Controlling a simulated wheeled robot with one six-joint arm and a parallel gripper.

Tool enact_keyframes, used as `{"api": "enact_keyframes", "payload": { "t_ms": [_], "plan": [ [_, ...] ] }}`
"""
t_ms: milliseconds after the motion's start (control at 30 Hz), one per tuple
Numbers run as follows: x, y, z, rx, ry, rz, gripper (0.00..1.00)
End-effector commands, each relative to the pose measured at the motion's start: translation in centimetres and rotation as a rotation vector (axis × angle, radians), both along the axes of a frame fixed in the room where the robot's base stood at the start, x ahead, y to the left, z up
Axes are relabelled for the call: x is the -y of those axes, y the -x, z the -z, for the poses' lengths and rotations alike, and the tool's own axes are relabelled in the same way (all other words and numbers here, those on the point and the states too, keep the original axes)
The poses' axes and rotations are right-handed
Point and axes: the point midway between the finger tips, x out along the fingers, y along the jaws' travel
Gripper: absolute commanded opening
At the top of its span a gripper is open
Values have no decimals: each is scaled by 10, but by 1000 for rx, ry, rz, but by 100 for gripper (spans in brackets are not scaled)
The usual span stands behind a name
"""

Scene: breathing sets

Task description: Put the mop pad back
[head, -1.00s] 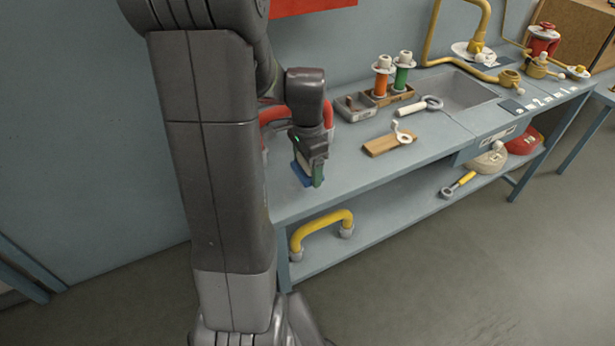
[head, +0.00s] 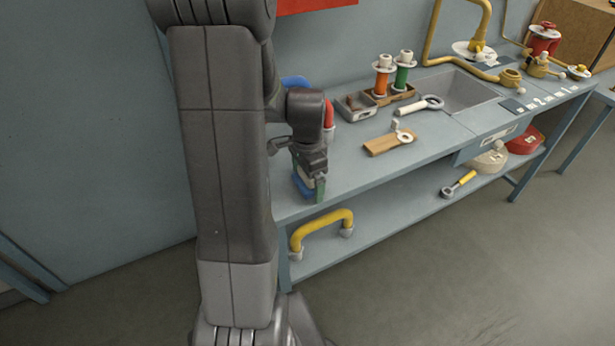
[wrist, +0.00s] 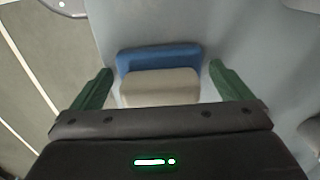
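The mop pad, as I take it, is a blue block with a beige layer (wrist: 160,86). It is between my gripper's fingers in the wrist view, and its blue part also shows in the head view (head: 303,188) at the bench's near left end. My gripper (wrist: 160,68) is open, with a green finger on each side of the pad and a narrow gap at each side. In the head view my gripper (head: 309,184) points down over the bench. I cannot tell whether the pad rests on the bench top.
The bench (head: 350,165) holds a wooden block with a white fitting (head: 389,142), a grey tray (head: 354,107), spools (head: 383,78) and a sink (head: 462,92). A red part and a blue part (head: 296,82) show behind my arm. A yellow handle (head: 322,226) is on the lower shelf.

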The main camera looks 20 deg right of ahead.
Motion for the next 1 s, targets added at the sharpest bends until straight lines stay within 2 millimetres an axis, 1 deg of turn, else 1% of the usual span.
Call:
{"api": "enact_keyframes", "payload": {
  "t_ms": [167,300,367,467,600,700,833,1000],
  "plan": [
    [0,0,-1,0,0,0,98],
    [0,0,-9,2,1,0,98],
    [1,-1,-18,5,3,0,98],
    [1,-1,-38,6,4,0,98],
    [0,-1,-70,5,3,0,98],
    [0,-1,-91,5,3,0,98],
    [0,-1,-110,3,2,0,98],
    [0,0,-122,0,0,0,98]
  ]
}}
